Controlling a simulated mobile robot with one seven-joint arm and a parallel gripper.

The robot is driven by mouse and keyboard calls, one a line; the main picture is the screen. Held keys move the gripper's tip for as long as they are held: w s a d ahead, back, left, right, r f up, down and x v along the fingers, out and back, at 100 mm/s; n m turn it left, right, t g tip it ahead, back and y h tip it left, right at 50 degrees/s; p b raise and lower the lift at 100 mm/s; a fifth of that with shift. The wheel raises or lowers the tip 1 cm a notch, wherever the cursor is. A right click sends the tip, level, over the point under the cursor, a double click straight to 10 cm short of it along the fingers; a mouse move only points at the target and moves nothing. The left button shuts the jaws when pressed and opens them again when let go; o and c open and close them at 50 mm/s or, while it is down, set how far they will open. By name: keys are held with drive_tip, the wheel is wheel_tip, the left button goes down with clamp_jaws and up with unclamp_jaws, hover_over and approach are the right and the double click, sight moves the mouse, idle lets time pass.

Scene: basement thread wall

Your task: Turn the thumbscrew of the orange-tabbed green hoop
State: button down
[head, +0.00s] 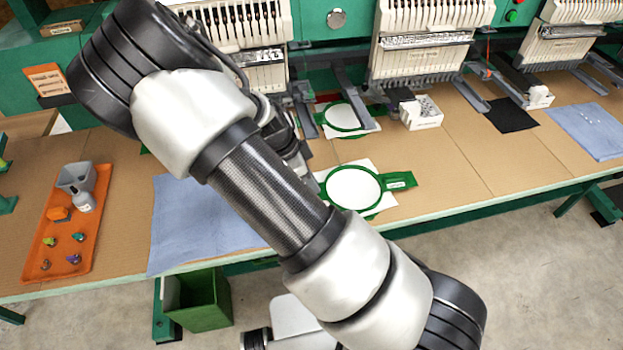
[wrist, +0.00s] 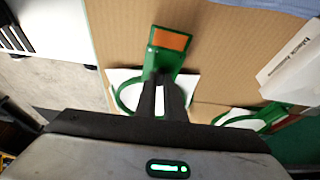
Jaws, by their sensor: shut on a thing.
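The orange-tabbed green hoop (wrist: 124,98) lies on a white sheet near the table edge in the wrist view. Its green bracket with the orange tab (wrist: 170,40) extends up the picture, away from the ring. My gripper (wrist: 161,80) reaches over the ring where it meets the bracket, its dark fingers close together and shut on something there. The fingers cover the thumbscrew, so I take it to be what they hold. In the head view my arm hides the gripper and the orange tab. A green hoop (head: 381,183) at the table's front appears to be the same one.
Another green hoop (head: 347,135) lies farther back below the machine heads (head: 422,45). An orange tray (head: 44,235) with small items lies far left. A blue cloth (head: 195,225) lies left of my arm. Bare table shows right of the front hoop.

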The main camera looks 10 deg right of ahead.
drive_tip(key=shift+m, duration=0.3)
drive_tip(key=c, duration=1.8)
unclamp_jaws()
drive_tip(key=shift+c, duration=0.2)
drive_tip(key=p+v, duration=0.1)
drive_tip(key=v, duration=1.6)
drive_tip(key=shift+w+r+p, duration=0.2)
drive_tip(key=shift+r+p, duration=0.05)
drive_tip(key=shift+p, duration=0.05)
